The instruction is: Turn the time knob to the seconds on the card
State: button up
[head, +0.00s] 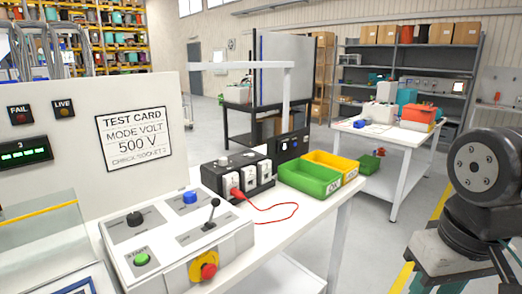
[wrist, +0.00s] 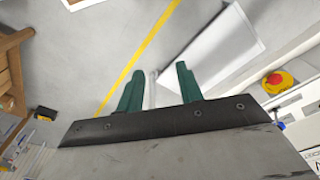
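The test card (head: 133,138) is on the upright panel at the left in the head view. It reads MODE VOLT and 500 V, with a smaller last line hard to read; I see no seconds on it. The control box (head: 215,243) below has a black knob (head: 135,218), a blue knob (head: 190,197), a black lever (head: 211,214), a green button (head: 141,259) and a red emergency stop (head: 208,270) on yellow. I cannot tell which knob sets time. My gripper (wrist: 159,70) is open and empty over the floor, away from the box.
A socket block (head: 245,178) with a red cable (head: 275,210) stands behind the box. Green (head: 309,179) and yellow (head: 333,163) bins sit beyond. A second table (head: 385,140) stands farther back. Open floor lies between my arm and the bench.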

aim_at(223, 161)
jog(key=z, duration=0.1)
jog(key=i, duration=0.9)
jog(key=u, duration=0.25)
